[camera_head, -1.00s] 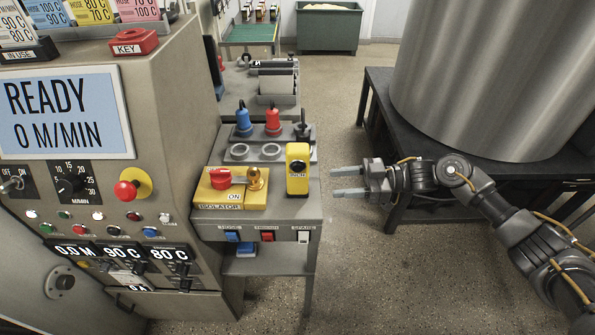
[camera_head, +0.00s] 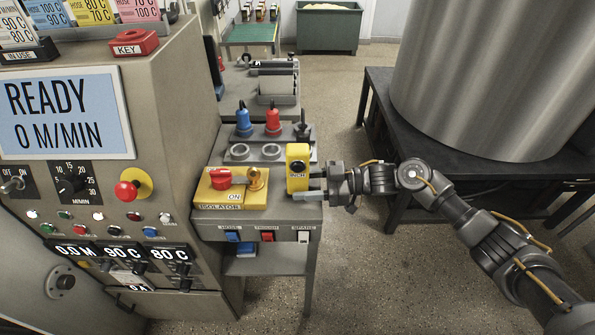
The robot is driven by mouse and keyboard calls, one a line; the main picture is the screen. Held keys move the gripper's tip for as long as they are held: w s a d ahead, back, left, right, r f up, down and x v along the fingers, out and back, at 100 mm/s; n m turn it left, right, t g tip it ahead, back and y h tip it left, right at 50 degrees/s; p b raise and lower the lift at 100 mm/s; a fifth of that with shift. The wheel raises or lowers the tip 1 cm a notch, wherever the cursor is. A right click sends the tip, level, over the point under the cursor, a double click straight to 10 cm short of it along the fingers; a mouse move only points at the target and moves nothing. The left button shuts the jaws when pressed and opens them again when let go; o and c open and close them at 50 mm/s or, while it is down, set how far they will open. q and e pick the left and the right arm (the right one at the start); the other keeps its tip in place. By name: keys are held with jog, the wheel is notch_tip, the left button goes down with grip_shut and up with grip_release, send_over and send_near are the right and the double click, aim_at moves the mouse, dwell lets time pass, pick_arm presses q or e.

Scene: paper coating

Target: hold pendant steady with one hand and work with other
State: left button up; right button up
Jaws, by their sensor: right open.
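The yellow pendant (camera_head: 298,155), with a black round button and a partly hidden label, stands upright at the right end of the small grey bench. My right gripper (camera_head: 305,184) is open at the pendant's lower right side. Its lower finger reaches in front of the pendant's base; its other finger lies beside or behind the pendant's right edge. I cannot tell if either touches. My left gripper is not in view.
A yellow isolator box (camera_head: 232,197) with a red handle and brass padlock sits left of the pendant. Blue (camera_head: 243,122) and red (camera_head: 272,122) plugs stand behind. The control cabinet (camera_head: 165,95) rises at left. A large metal roll (camera_head: 495,80) stands on a black table at right.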

jog(key=shift+a, duration=0.3)
jog(key=c, duration=0.6)
